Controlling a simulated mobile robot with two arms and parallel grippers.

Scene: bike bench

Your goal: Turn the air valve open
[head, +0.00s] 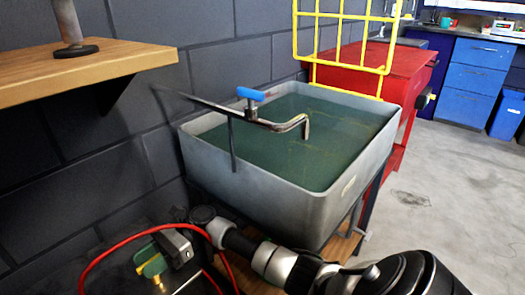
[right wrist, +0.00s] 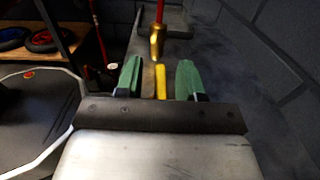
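My right gripper (head: 150,260) is at the lower left of the head view, low beside the wall and left of the water basin. Its green fingers stand apart in the right wrist view (right wrist: 158,72). A narrow yellow piece (right wrist: 161,82), which looks like the air valve's lever, lies between the fingers with a visible gap on each side. A brass fitting (right wrist: 157,42) stands just beyond the fingertips. A bit of yellow also shows by the fingers in the head view. The valve's body is mostly hidden. My left gripper is not in view.
A red hose (head: 100,258) arcs over my right gripper. A grey basin (head: 310,215) of water with a blue-handled tap (head: 250,94) stands close by. A wooden shelf (head: 80,75) juts out at upper left. Open floor (head: 440,200) lies at right.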

